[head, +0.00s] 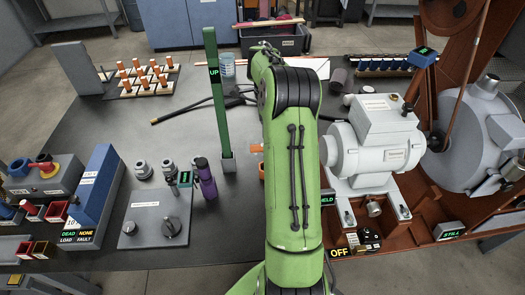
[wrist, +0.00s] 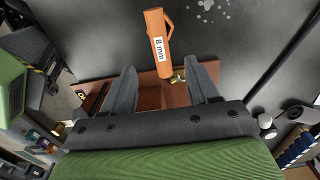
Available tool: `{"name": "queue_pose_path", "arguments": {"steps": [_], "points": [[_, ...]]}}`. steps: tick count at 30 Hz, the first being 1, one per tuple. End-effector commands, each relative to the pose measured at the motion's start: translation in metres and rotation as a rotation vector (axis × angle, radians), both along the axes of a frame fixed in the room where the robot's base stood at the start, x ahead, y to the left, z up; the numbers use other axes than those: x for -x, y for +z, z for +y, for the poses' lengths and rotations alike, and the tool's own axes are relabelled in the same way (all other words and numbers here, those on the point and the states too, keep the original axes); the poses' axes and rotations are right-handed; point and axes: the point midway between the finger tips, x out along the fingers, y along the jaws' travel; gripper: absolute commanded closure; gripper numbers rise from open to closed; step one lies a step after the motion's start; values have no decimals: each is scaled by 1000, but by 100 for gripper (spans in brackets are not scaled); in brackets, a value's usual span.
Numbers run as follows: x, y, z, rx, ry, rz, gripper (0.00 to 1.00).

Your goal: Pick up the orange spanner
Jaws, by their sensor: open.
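The orange spanner (wrist: 158,45) shows in the wrist view, with a white "8 mm" label on its side. It lies just beyond my gripper's fingertips, near the middle between them, and appears apart from both fingers. My gripper (wrist: 171,72) is open, with nothing seen held between its two grey fingers. In the head view my green arm hides my gripper and most of that spot. A small orange piece (head: 256,148) shows at the arm's left edge; I cannot tell if it is the spanner.
A green post marked UP (head: 215,95) stands left of my arm. A white motor (head: 372,140) on a reddish-brown base is close on the right. A grey knob panel (head: 155,218) and a purple tool (head: 205,180) are at left. The dark tabletop (head: 110,150) has some bare room.

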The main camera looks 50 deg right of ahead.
Motion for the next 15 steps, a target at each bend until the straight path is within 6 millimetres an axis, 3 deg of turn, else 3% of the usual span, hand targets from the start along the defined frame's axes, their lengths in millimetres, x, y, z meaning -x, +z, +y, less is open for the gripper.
{"name": "queue_pose_path", "arguments": {"steps": [1, 6, 15], "points": [[1, -20, 1, -5, 1, 5, 40], [1, -62, 1, -5, 3, 4, 40], [0, -98, 1, -2, 5, 2, 40]]}}
